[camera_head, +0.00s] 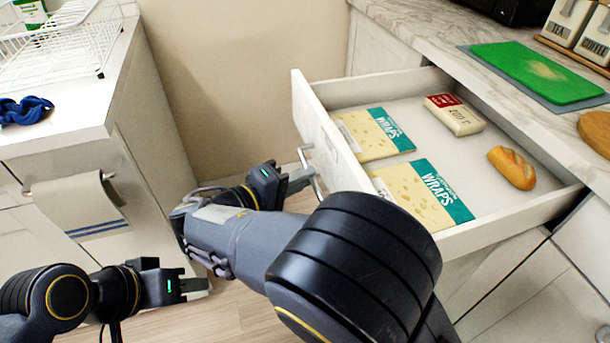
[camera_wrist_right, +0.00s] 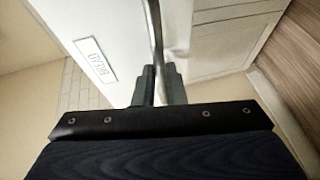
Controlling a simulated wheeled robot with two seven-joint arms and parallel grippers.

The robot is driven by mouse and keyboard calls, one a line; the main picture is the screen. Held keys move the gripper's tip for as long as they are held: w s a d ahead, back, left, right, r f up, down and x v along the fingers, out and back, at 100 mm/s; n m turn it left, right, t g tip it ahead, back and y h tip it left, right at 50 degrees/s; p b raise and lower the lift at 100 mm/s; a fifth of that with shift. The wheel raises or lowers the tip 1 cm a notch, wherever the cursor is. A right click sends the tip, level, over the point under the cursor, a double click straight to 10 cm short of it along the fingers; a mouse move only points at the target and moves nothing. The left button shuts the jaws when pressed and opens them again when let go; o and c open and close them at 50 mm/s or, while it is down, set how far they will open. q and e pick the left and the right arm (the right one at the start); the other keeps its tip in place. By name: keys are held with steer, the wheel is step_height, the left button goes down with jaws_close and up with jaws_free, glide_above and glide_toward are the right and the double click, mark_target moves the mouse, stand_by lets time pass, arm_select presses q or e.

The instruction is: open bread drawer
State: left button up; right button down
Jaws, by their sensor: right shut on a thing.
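The bread drawer (camera_head: 470,234) is pulled out from the right counter in the head view. Inside are two packs of wraps (camera_head: 375,134), a white and red packet (camera_head: 455,115) and a bread roll (camera_head: 511,168). Its front faces left and carries a metal bar handle (camera_head: 309,170). My right gripper (camera_head: 302,178) is shut on this handle. In the right wrist view the fingers (camera_wrist_right: 158,84) close around the handle bar (camera_wrist_right: 154,30), beside a drawer front with a BREAD label (camera_wrist_right: 95,61). My left gripper (camera_head: 197,287) is low at the left, away from the drawer; its finger gap is not clear.
A left cabinet carries a white dish rack (camera_head: 62,40) and a blue cloth (camera_head: 25,110); a towel (camera_head: 80,206) hangs on its front. The right counter holds a green cutting board (camera_head: 538,73) and canisters (camera_head: 567,20). Open floor lies between the cabinets.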

arm_select(q)
steer(key=shift+a, duration=0.15)
arm_select(e)
steer(key=shift+a+f, duration=0.1)
steer(key=shift+a, duration=0.1)
steer(key=c, duration=1.5)
jaws_free()
arm_select(q)
steer(key=shift+s, duration=0.1)
arm_select(e)
steer(key=shift+s, duration=0.1)
